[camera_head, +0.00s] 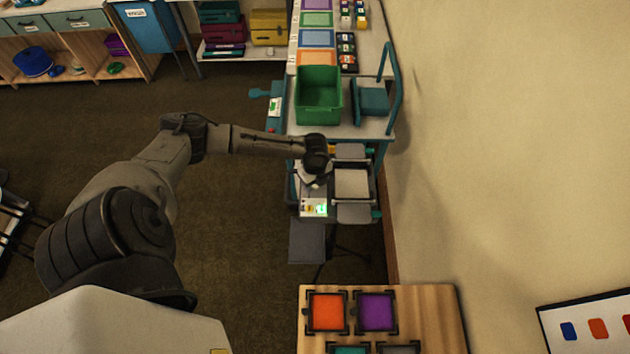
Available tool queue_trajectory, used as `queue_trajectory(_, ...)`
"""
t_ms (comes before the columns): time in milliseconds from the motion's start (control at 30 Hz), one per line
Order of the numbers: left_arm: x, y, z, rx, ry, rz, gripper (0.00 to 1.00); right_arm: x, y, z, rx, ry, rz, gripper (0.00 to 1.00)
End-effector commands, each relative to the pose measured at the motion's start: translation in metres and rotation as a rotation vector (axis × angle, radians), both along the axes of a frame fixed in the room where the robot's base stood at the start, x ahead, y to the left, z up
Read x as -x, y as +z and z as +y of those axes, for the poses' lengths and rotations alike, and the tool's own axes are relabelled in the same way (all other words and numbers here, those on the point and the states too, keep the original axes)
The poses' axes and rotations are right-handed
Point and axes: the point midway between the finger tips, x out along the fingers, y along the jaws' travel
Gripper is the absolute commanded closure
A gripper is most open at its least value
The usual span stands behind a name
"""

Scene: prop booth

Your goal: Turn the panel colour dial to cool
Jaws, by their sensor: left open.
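My left gripper (312,181) is at the end of my left arm, which reaches across to the teal-framed cart. It is open, pointing down, over the left part of the cart's lower section. A small pale panel (308,208) with a lit green display sits just below the gripper in the picture. I cannot make out the colour dial or its setting; the gripper and wrist cover part of this area. Whether the fingers touch anything is too small to tell. My right gripper is out of view.
A green bin (318,97) stands on the cart top (370,130) behind the gripper, beside a teal box (370,98). A grey-white framed pad (352,183) lies right of the gripper. A wooden board (425,315) with coloured squares is nearer. The wall (500,130) bounds the right; floor is open left.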

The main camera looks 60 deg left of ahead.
Motion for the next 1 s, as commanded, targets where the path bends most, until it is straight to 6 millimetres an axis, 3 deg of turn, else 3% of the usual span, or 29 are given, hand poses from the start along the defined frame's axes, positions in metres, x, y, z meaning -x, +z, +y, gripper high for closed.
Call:
queue_trajectory(333,0.0002,-0.0027,-0.0003,0.000,0.000,0.000,0.45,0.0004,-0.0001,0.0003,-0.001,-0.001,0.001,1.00)
queue_trajectory(833,0.0002,-0.0024,-0.0003,0.000,0.000,0.000,0.92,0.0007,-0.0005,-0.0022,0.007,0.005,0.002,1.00)
queue_trajectory(1000,0.0003,-0.0017,-0.0004,0.001,0.007,0.001,0.94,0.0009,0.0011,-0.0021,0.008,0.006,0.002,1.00)
